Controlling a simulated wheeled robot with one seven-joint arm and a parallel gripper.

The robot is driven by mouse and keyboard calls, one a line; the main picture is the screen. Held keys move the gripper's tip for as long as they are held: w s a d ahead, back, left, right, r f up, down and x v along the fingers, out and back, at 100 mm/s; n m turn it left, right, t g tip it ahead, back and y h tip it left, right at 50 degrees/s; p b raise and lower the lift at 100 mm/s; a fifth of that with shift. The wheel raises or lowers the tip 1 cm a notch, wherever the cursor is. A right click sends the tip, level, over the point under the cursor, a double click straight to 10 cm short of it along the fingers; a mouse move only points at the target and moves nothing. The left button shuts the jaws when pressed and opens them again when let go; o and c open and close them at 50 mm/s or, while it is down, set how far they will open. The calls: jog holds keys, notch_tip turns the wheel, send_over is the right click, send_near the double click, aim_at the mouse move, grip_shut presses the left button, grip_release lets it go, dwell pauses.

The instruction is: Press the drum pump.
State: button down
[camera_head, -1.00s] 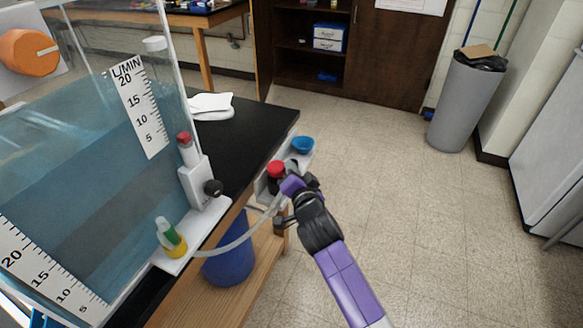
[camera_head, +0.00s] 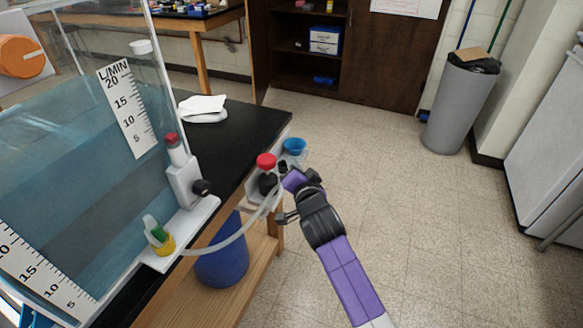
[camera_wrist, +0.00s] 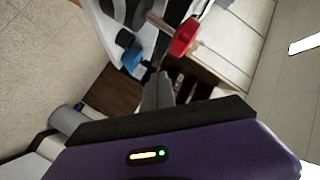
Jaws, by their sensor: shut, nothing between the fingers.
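The drum pump is a red cap (camera_head: 266,161) on a dark body, standing on a light bracket at the black bench's right edge. A clear hose runs from it toward the tank. In the wrist view, its red knob (camera_wrist: 184,37) is just beyond and right of my fingertips. My gripper (camera_wrist: 160,77) is shut and empty, its grey fingers together. In the head view, its purple end is just right of and below the red cap, and the fingers are hard to make out. I see no clear contact with the cap.
A blue bowl (camera_head: 294,146) sits just behind the pump. The water tank with a flow scale (camera_head: 127,107) and a white valve block (camera_head: 184,184) stand to the left. A blue drum (camera_head: 222,262) is under the bench. The floor to the right is clear up to a grey bin (camera_head: 460,105).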

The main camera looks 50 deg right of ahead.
jog(key=b+v, duration=0.1)
jog(key=v, duration=0.8)
jog(key=shift+s+a, duration=0.2)
jog(key=shift+s, duration=0.05)
dwell(2.9)
jog(key=s+a+r+n+t+y, duration=0.2)
jog(key=s+a+n+t+y, duration=0.3)
jog(key=s+a+n, duration=0.65)
jog(key=s+a+f+n+g+y, duration=0.1)
jog(key=s+a, duration=0.3)
jog(key=s, duration=0.5)
jog(key=s+a+f+n+g+y, duration=0.2)
jog(key=s+a, duration=0.3)
jog(key=s, duration=0.4)
jog(key=shift+s+f+n+g+y, duration=0.3)
jog(key=shift+s+f+n+y, duration=0.15)
jog(key=shift+n, duration=0.2)
